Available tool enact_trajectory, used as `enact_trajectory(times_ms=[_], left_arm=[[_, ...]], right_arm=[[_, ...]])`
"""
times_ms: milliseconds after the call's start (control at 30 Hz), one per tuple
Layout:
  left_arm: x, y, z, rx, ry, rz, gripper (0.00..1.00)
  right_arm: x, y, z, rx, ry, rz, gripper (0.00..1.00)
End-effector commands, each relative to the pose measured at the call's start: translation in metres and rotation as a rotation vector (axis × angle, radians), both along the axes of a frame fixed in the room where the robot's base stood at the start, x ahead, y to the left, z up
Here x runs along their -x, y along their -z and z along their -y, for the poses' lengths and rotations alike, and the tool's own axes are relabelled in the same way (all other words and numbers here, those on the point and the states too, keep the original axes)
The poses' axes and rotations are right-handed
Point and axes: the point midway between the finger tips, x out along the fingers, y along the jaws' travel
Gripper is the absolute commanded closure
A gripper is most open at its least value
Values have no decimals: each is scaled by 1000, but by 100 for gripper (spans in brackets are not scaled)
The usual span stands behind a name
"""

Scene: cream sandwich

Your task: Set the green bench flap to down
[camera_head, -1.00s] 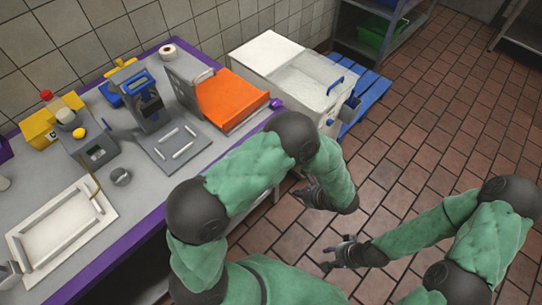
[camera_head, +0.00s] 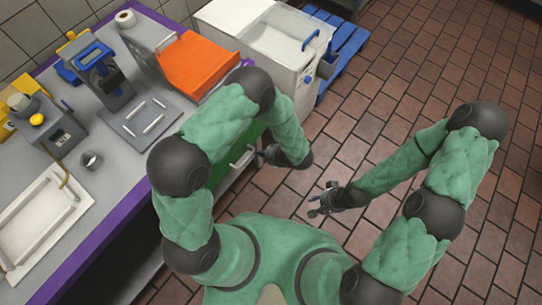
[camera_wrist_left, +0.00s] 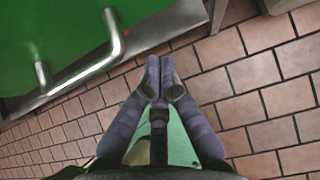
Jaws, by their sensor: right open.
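The green bench flap (camera_head: 224,162) shows at the front of the bench, partly hidden behind my left arm, with a metal handle (camera_head: 241,158) on it. In the left wrist view the green flap (camera_wrist_left: 50,40) fills the upper left, and its bent metal handle (camera_wrist_left: 112,38) stands out from it near a metal edge. My left gripper (camera_head: 262,155) is just right of the handle in the head view. In the wrist view its fingers (camera_wrist_left: 160,72) are together and empty, below and right of the handle, apart from it. My right gripper (camera_head: 318,206) is open and empty over the floor.
A white chest (camera_head: 275,40) stands beyond. The tiled floor (camera_head: 400,90) at right is clear.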

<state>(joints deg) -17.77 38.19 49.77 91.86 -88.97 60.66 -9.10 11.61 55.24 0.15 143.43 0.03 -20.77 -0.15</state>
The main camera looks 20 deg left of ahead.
Motion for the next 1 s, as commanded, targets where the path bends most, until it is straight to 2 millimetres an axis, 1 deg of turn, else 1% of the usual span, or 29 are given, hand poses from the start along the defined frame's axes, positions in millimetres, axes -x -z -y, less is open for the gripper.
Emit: enact_trajectory(times_ms=[33, 100, 233, 367, 667, 767, 900, 1000], left_arm=[[-4, 0, -7, 2, -4, 4, 100], [-7, 0, -15, 2, -5, 4, 100], [-11, 0, -23, 1, -2, 3, 100], [-12, 0, -27, 1, -2, 3, 100], [-12, -1, -27, 1, -1, 3, 100], [-14, 1, -31, 1, -2, 5, 100], [-19, 5, -42, 1, -4, 5, 100], [-19, 4, -44, -1, -3, 3, 100]], right_arm=[[0, 3, 0, 0, 0, 0, 60], [0, 5, 0, 0, 0, 0, 60], [0, 7, 0, 0, 0, 1, 60], [0, 7, 0, 0, 0, 1, 60], [0, 7, 0, 0, 0, 1, 60], [0, 11, 0, 0, 0, 1, 60], [0, 19, 0, 0, 0, 1, 60], [0, 18, 0, 0, 0, 1, 60]])
